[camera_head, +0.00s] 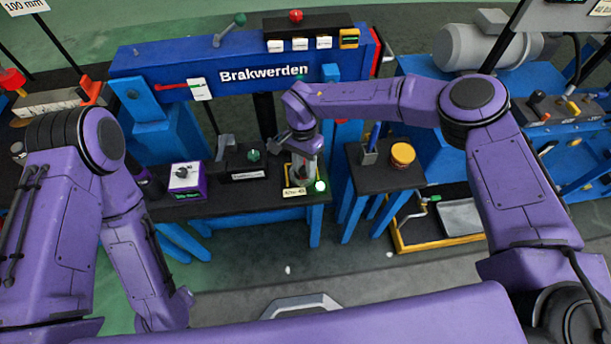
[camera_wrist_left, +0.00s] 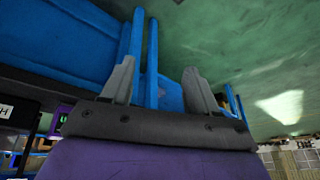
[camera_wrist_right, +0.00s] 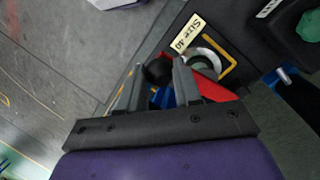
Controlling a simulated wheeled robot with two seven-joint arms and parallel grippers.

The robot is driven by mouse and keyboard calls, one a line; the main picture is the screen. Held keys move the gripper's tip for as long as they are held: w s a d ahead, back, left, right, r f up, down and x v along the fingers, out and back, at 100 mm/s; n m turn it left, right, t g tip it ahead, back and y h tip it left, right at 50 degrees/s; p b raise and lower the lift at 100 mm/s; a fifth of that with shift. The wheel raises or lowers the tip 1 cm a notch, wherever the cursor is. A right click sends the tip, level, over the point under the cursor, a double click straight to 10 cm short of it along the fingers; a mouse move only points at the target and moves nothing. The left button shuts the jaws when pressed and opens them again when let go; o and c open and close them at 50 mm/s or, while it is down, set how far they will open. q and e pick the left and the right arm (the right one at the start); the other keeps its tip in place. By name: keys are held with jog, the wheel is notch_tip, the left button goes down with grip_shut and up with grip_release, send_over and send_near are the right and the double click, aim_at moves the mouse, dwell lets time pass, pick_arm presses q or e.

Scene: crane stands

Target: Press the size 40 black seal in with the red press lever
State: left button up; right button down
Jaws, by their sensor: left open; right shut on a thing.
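In the right wrist view, my right gripper (camera_wrist_right: 158,78) is shut on the black knob (camera_wrist_right: 158,70) of the red press lever (camera_wrist_right: 222,86). Beside the lever, a pale metal ring (camera_wrist_right: 192,57) sits inside a yellow outline, next to a "Size 40" label (camera_wrist_right: 188,33). The lever and fingers partly cover it, and I cannot make out the black seal. In the head view, my right gripper (camera_head: 303,140) is over this station, beside its label (camera_head: 294,191). My left gripper (camera_wrist_left: 158,80) is open and empty, away from the station.
A white-green lamp (camera_head: 320,186) is at the bench corner. A purple dial box (camera_head: 187,176) and a black unit with a green knob (camera_head: 243,163) stand to the left. A side stand (camera_head: 362,186) holds a yellow-rimmed round part (camera_head: 402,154). The floor in front is largely clear.

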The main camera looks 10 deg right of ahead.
jog(key=shift+w+r, duration=1.25)
jog(key=shift+r, duration=0.1)
